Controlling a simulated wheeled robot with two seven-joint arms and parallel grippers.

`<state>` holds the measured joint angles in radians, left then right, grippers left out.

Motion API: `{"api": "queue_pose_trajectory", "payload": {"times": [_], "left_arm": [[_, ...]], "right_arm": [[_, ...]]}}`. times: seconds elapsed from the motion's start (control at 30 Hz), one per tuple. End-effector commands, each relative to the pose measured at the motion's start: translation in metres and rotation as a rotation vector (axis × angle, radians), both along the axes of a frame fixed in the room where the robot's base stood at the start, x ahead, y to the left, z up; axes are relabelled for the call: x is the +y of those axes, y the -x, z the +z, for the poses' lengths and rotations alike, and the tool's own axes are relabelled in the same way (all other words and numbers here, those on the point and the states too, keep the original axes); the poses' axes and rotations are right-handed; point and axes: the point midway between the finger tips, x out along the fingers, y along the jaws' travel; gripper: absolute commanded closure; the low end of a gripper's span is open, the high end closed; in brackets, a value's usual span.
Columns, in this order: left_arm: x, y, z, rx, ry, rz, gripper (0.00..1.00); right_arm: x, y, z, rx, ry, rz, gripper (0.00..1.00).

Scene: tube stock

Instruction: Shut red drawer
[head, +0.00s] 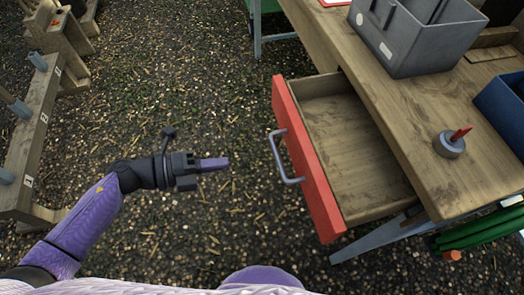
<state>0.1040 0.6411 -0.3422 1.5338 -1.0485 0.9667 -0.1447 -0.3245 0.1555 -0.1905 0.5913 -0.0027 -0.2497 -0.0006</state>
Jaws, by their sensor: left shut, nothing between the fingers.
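The red drawer (305,160) is pulled out of the wooden table on the right of the head view. Its red front faces left and carries a grey bar handle (283,160). The inside that shows is bare wood and looks empty. My left gripper (226,163) is shut and empty. It points right toward the handle, with a gap between its fingertips and the handle. My right gripper is not in view.
On the wooden table (425,115) stand a grey bin (415,45), a blue bin (503,108) and a small grey round holder (449,145) with a red piece. A wooden rack (32,145) stands at the left. Gravel floor between is clear.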

Motion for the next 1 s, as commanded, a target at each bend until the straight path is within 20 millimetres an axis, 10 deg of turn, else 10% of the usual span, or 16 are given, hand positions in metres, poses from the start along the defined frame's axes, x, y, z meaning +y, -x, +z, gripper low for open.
{"api": "queue_pose_trajectory", "payload": {"times": [0.4,1.0], "left_arm": [[-0.077,-0.026,-0.019,0.0,0.003,0.003,1.0],[-0.092,-0.031,-0.02,0.003,0.002,0.004,1.0]], "right_arm": [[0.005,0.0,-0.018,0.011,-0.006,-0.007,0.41],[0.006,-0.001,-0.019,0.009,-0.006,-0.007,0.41]]}}
